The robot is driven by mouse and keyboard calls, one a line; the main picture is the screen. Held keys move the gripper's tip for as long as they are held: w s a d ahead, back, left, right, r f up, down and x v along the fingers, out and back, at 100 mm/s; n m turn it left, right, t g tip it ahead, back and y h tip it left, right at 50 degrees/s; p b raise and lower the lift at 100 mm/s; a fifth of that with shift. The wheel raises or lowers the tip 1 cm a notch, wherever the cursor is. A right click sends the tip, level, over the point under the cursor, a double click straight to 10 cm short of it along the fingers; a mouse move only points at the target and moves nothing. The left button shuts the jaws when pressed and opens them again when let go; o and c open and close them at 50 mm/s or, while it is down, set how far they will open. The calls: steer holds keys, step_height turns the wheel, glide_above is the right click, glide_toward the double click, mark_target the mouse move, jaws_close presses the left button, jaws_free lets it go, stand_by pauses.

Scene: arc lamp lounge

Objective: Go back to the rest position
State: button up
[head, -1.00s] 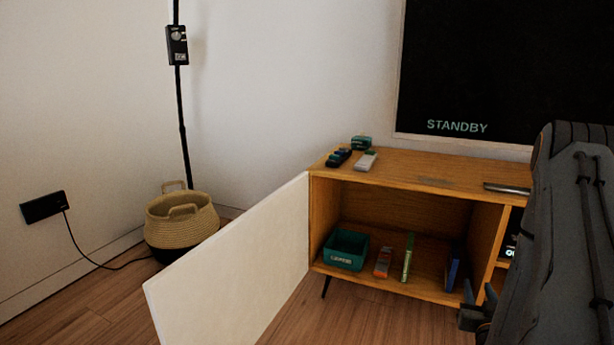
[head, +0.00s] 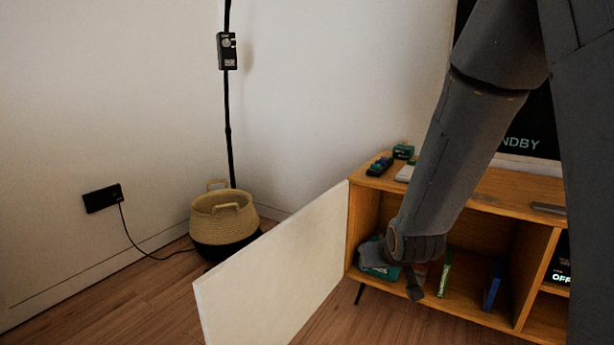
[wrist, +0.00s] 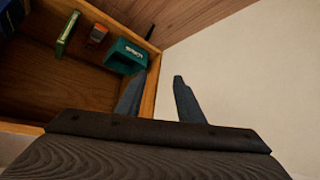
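My gripper (head: 392,270) is in front of the open cabinet compartment in the head view, at the end of my dark grey arm, and partly covers the teal bin (head: 382,270). In the wrist view my gripper (wrist: 157,95) has its two fingers apart, with nothing between them. The left finger overlaps the edge of the wooden cabinet (wrist: 152,90), and the right finger shows against a pale surface. The teal bin (wrist: 128,57) lies just beyond the left fingertip; I cannot tell if they touch.
The white cabinet door (head: 275,275) stands open at the left. A green upright item (head: 445,272) and a blue one (head: 493,284) stand in the compartment. Small items (head: 380,167) lie on top. A woven basket (head: 222,217) sits by the wall.

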steer(key=s+a+r+n+g+y+p, duration=0.15)
steer(key=s+a+r, duration=0.25)
steer(key=s+a, duration=0.4)
steer(key=s+a+r+n+g, duration=0.1)
steer(key=s+a+r+g, duration=0.2)
steer(key=s+a, duration=0.45)
steer(key=s+a+r+n+g+p, duration=0.1)
steer(key=s+a+r+n+g, duration=0.15)
steer(key=s, duration=0.75)
steer(key=s+a+r+n+g, duration=0.15)
steer(key=s+r, duration=0.25)
steer(key=s, duration=0.6)
steer(key=d+r+m+h+p, duration=0.1)
steer(key=d+r+m+p, duration=0.2)
steer(key=d+r+p, duration=0.7)
steer(key=d+r+m+h+p, duration=0.1)
steer(key=d+r+m+p, duration=0.3)
steer(key=d+r+p, duration=0.7)
step_height(320, 180, up, 7)
steer(key=p, duration=1.6)
steer(key=shift+w+d+p, duration=0.15)
steer(key=shift+d+p, duration=0.1)
steer(key=shift+p, duration=0.1)
